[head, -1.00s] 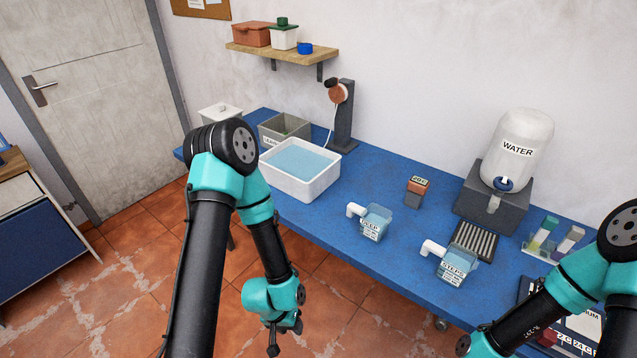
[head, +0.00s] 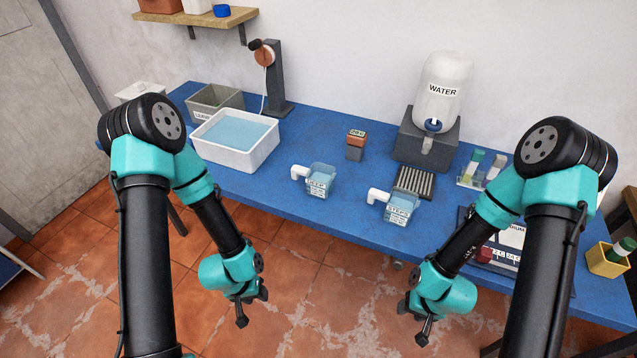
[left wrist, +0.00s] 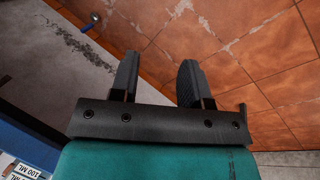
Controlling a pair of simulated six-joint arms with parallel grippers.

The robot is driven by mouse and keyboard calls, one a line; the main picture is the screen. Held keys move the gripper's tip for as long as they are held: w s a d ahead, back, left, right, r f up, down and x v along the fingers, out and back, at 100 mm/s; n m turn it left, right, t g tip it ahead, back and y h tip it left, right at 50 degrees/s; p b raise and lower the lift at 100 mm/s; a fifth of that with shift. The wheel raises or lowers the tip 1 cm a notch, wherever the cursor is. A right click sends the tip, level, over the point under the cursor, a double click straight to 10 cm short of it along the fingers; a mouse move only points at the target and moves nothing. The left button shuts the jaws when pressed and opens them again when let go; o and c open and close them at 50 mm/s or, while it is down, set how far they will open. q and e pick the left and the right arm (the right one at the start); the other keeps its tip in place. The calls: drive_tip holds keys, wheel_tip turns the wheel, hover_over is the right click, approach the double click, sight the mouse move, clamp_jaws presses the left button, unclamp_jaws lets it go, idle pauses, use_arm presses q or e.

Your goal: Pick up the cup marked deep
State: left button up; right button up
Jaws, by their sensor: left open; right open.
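The cup marked deep (head: 318,184) is a clear cup with a white handle pointing left and a bluish inside. It stands upright near the front edge of the blue table, in the middle of the head view. A similar cup marked steps (head: 399,210) stands to its right. My left gripper (head: 245,310) hangs in front of the table over the floor, apart from the cup. In the left wrist view its two fingers (left wrist: 158,82) are apart with nothing between them. My right gripper (head: 418,325) also hangs in front of the table, open and holding nothing that I can see.
A white basin of water (head: 235,139) and a grey bin (head: 214,101) stand at the left. A water dispenser (head: 437,105), a ridged grey rack (head: 415,182) and a small labelled block (head: 356,144) stand behind the cups. A yellow box (head: 606,259) is at the far right.

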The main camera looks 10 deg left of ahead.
use_arm(q)
drive_tip(key=shift+o, duration=0.4)
drive_tip(key=o, duration=1)
